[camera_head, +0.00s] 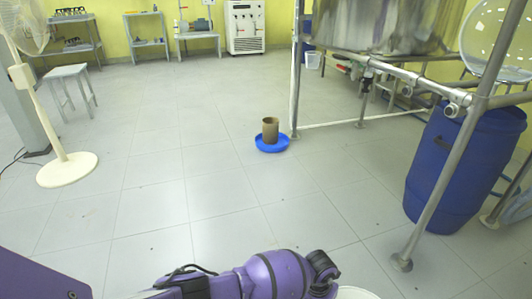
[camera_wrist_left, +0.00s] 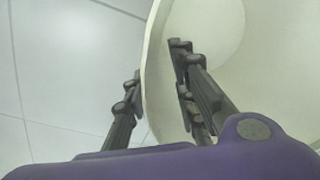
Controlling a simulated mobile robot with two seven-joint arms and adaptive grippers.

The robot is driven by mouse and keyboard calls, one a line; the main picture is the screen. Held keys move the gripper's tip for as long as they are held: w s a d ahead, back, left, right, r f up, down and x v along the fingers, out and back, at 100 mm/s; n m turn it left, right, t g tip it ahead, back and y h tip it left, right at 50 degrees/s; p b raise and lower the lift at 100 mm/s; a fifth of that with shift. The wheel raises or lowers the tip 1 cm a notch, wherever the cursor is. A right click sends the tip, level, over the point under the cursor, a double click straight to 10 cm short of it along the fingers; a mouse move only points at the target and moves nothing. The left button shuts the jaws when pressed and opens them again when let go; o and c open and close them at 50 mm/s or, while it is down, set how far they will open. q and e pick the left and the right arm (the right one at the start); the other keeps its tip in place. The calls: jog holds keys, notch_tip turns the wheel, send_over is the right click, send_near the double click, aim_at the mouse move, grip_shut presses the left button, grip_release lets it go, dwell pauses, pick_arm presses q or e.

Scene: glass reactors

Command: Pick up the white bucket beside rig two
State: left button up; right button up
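The white bucket (camera_head: 355,293) shows only as a piece of pale rim at the bottom edge of the head view, beside my left gripper (camera_head: 326,274). In the left wrist view the bucket (camera_wrist_left: 240,60) fills the right side, and I look into its pale inside. My left gripper (camera_wrist_left: 158,75) is open astride the bucket's wall, with one finger outside and the other inside. The outer fingertip is close to the wall; I cannot tell whether it touches. My right gripper is not in view.
A metal rig frame (camera_head: 433,195) stands at the right, with a blue barrel (camera_head: 462,165) behind its leg. A brown container (camera_head: 270,131) stands in a blue dish (camera_head: 272,146) on the floor. A white fan (camera_head: 66,170) stands at the left.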

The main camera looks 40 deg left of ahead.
pick_arm(q)
jog(key=shift+w+d+f, duration=0.15)
jog(key=shift+w+f, duration=0.1)
jog(key=shift+f, duration=0.2)
jog(key=shift+r, duration=0.15)
jog(key=shift+c, duration=0.6)
grip_shut()
jog(key=shift+w, duration=0.1)
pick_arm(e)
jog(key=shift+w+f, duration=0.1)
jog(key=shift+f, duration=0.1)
